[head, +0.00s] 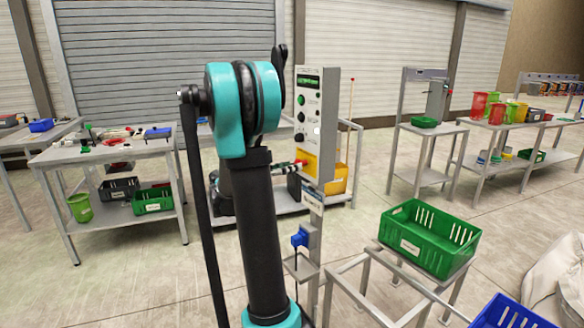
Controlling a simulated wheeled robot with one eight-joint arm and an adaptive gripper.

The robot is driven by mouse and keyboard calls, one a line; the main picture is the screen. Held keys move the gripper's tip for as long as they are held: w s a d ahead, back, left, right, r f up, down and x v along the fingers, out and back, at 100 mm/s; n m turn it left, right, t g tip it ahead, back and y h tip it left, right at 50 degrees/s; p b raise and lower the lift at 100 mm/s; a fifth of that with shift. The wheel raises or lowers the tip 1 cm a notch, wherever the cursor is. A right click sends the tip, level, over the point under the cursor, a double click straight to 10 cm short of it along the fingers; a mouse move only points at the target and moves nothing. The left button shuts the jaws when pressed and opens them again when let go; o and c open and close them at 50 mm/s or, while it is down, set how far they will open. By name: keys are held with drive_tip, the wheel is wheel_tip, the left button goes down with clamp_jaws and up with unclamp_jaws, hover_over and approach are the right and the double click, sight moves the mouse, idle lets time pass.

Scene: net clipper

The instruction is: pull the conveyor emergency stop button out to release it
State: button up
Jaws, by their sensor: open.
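A tall grey control panel (309,88) stands upright just right of my arm. Its front has a green display, a green button, a light-coloured button and dark knobs. A yellow section (311,168) sits low on the panel. A small red part (301,162), which looks like the emergency stop button, shows against this yellow at its left edge. It is small and partly hidden, so I cannot tell whether it is pressed in or out. My raised arm fills the middle of the view. I cannot make out my gripper; the arm seems to hide it.
A green crate (428,237) sits on a frame stand at the right, with a blue crate (512,312) at the lower right. Below the panel, a blue fitting (299,239) sticks out from the post. A cluttered table (97,153) stands left. Floor (130,280) at the lower left is clear.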

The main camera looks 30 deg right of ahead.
drive_tip(key=a, duration=1)
drive_tip(key=shift+a, duration=0.4)
drive_tip(key=shift+f, duration=0.1)
drive_tip(key=s+a+f+m+t+y, duration=0.1)
drive_tip(key=s+a+f+m+y, duration=0.2)
drive_tip(key=s+f+m+y, duration=0.3)
drive_tip(key=s+a+f+m+t+y, duration=0.1)
drive_tip(key=s+a+f+m+y, duration=0.25)
drive_tip(key=f, duration=0.55)
drive_tip(key=s+a+f+m+t+y, duration=0.1)
drive_tip(key=s+a+f+m+y, duration=0.3)
drive_tip(key=a, duration=0.4)
drive_tip(key=s+a+f+m+t+y, duration=0.1)
drive_tip(key=s+a+f+m+y, duration=0.3)
drive_tip(key=a+m, duration=0.3)
drive_tip(key=shift+s+a+f, duration=0.15)
drive_tip(key=shift+s+a, duration=0.5)
drive_tip(key=shift+a, duration=0.05)
drive_tip(key=shift+y, duration=0.25)
